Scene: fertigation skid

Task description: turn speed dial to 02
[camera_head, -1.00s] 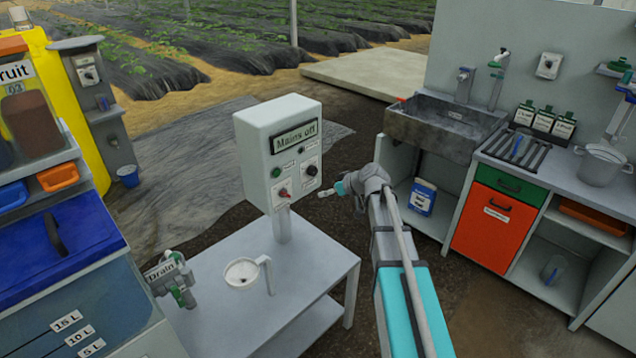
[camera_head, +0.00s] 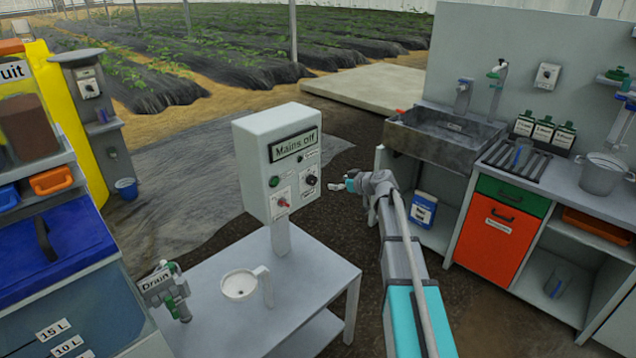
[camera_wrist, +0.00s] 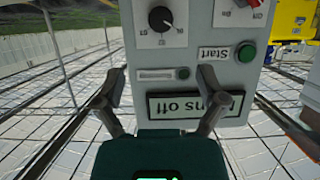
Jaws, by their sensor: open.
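The speed dial is a black knob (camera_wrist: 160,18) with a scale around it on the control box's face. In the wrist view it is near the top, upside down, ahead of my gripper. In the head view the dial (camera_head: 311,180) is at the right of the panel. The grey control box (camera_head: 252,160) has a display (camera_head: 294,145) reading "Mains off". My gripper (camera_wrist: 160,82) is open and empty, its two fingers spread in front of the panel. In the head view my gripper (camera_head: 342,184) is just right of the box, apart from it.
A red switch (camera_head: 283,202) and green button (camera_head: 274,182) sit beside the dial. A sink (camera_head: 445,132) and red-fronted cabinet (camera_head: 495,228) stand at the right.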

